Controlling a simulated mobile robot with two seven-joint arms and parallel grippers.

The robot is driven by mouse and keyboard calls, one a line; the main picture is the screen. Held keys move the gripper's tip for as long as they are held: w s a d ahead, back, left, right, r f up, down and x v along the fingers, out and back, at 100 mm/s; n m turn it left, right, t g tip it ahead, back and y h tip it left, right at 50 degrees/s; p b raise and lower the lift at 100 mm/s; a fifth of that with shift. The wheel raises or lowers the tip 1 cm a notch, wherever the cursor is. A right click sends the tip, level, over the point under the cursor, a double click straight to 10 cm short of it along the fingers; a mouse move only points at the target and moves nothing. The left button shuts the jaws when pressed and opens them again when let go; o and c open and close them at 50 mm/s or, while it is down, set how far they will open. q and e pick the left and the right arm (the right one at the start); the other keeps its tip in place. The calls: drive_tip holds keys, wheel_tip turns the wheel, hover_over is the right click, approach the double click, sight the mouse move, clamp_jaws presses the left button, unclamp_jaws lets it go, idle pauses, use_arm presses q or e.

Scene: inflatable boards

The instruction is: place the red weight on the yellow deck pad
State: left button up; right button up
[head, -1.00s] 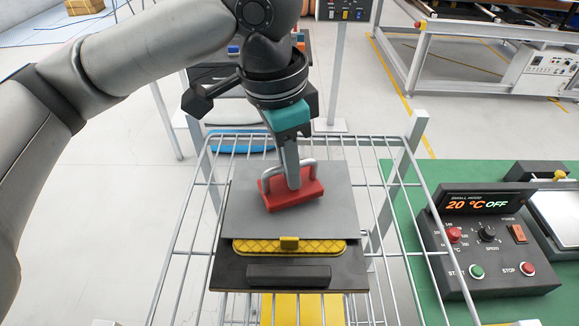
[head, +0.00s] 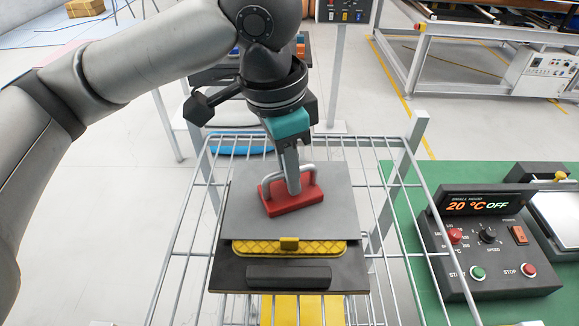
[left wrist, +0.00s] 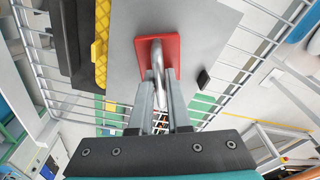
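The red weight (head: 292,203) is a flat red block with a silver arched handle. It is over a grey plate (head: 250,225); I cannot tell whether it touches it. The yellow deck pad (head: 265,246) shows as a textured strip with a tab at the plate's near edge, between the plate and a black board (head: 225,272); the rest is hidden. My left gripper (head: 292,188) points down, its fingers closed around the handle. In the left wrist view, the handle is between the fingertips (left wrist: 159,78), with the red block (left wrist: 172,55) beyond. My right gripper is out of view.
The stack stands on a wire rack (head: 387,215) with raised corner posts. A control box (head: 490,250) reading 20 °C OFF stands on a green bench at right. A yellow panel (head: 305,310) shows below the rack's front.

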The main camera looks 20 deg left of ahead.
use_arm(q)
drive_tip(key=o, duration=0.5)
